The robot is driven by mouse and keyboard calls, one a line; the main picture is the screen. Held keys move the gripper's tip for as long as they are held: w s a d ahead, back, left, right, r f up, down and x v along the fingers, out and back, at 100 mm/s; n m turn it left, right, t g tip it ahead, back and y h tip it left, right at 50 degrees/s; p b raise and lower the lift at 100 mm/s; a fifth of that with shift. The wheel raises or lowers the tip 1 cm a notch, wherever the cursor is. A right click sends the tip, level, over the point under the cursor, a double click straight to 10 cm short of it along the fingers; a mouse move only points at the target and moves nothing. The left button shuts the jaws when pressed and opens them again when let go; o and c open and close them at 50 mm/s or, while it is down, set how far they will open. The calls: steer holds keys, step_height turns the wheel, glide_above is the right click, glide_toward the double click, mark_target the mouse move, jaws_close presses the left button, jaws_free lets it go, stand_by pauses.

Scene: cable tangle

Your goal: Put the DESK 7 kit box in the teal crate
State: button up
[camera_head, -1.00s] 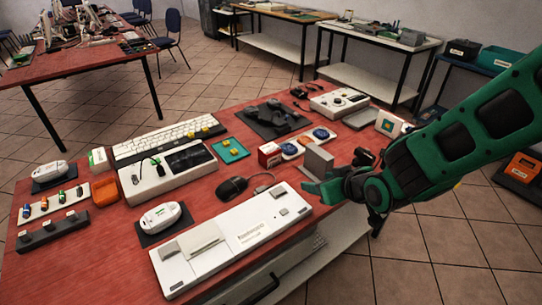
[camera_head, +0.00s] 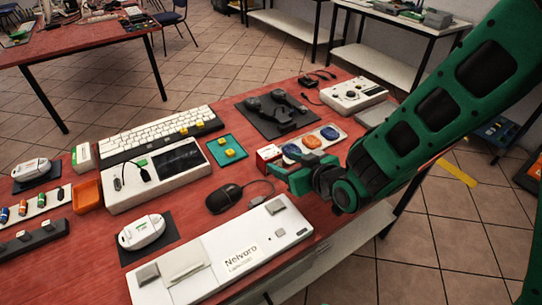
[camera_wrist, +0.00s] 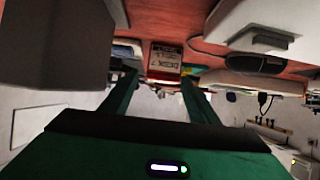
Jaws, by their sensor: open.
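The DESK 7 kit box (camera_head: 268,155) is a small red and white box on the red table, left of the row of round coloured pieces. Its label shows in the wrist view (camera_wrist: 166,57), ahead of and between my fingers. My gripper (camera_head: 284,179) is open, just in front of the box in the head view, with its two green fingers apart in the wrist view (camera_wrist: 160,95). I see no object held between them. The teal crate is not visible now.
A grey block (camera_wrist: 55,42) stands close beside my gripper in the wrist view. A black mouse (camera_head: 225,197) with its cable and a long white device (camera_head: 225,262) lie nearby. The white tray of round pieces (camera_head: 313,144) sits right of the box.

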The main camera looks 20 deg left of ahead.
mark_target(268, 158)
steer(key=x, duration=0.9)
steer(key=shift+s+a, duration=0.2)
steer(key=shift+s, duration=0.05)
jaws_close()
steer(key=shift+s+r, duration=0.1)
steer(key=shift+a, duration=0.1)
